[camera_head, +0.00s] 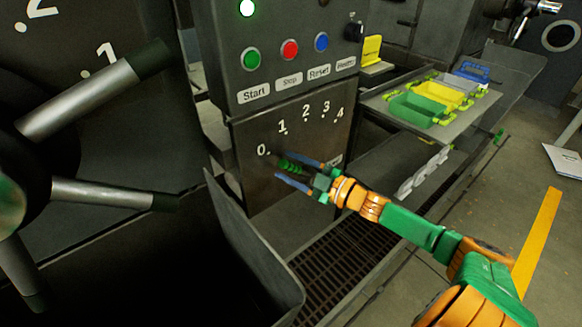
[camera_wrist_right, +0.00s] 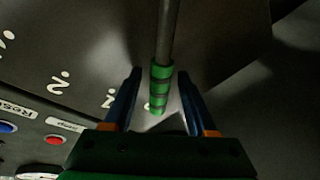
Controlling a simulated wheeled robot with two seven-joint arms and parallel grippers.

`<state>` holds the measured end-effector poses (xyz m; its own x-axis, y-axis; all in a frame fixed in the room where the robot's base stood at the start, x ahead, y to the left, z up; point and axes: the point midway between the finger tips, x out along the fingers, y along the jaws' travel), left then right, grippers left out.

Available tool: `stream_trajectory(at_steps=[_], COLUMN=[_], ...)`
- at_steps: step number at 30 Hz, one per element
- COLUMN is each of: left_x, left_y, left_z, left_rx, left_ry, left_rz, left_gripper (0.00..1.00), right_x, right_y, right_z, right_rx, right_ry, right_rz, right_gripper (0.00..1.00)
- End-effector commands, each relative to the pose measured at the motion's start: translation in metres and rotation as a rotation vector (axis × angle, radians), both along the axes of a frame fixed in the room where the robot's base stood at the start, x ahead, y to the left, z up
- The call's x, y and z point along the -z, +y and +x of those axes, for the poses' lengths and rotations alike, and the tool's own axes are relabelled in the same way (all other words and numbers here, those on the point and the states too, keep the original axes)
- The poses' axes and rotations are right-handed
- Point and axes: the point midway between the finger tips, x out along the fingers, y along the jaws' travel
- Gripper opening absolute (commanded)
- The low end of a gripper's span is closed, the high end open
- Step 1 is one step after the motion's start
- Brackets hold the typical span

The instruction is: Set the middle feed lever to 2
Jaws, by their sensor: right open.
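The middle feed lever has a green ribbed grip (camera_head: 290,165) and stands out from a dark panel (camera_head: 262,188) marked 0 to 4. In the head view the grip is below the 0 and 1 marks, and its exact setting is hard to read. My right gripper (camera_head: 298,171) is open, with its blue fingers on either side of the grip. In the right wrist view the lever's grey rod (camera_wrist_right: 169,30) runs down to the green grip (camera_wrist_right: 160,85), which lies between the open fingers (camera_wrist_right: 160,92). A gap shows on both sides. My left gripper is out of view.
Above the dial is a control box (camera_head: 265,20) with green, red and blue buttons. A large hub with grey handles (camera_head: 80,98) is near at left. A dark metal chute wall (camera_head: 245,235) rises below the panel. Green and yellow bins (camera_head: 418,110) stand on a right-hand shelf.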

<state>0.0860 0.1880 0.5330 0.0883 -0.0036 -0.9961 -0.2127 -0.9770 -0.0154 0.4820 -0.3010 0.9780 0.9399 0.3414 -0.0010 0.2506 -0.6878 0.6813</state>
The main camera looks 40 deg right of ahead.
Motion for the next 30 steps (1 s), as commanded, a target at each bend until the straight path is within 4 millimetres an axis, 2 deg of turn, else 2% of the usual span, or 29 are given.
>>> stream_trajectory(at_steps=[5,6,12,30], left_x=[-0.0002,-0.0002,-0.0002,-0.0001], left_y=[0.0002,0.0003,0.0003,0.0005], left_z=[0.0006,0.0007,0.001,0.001], left_rx=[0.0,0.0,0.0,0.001], left_ry=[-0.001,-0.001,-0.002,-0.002], left_rz=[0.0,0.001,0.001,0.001], left_gripper=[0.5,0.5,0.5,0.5], right_x=[0.0002,0.0002,0.0004,0.0008], right_y=[0.0001,0.0001,0.0001,0.0], right_z=[0.0001,0.0001,0.0,-0.0002], right_rx=[0.0,0.0,0.001,0.0], right_ry=[0.0,0.0,0.001,0.002], right_rz=[0.001,0.0,0.001,0.0], right_gripper=[0.57,0.54,0.0,0.0])
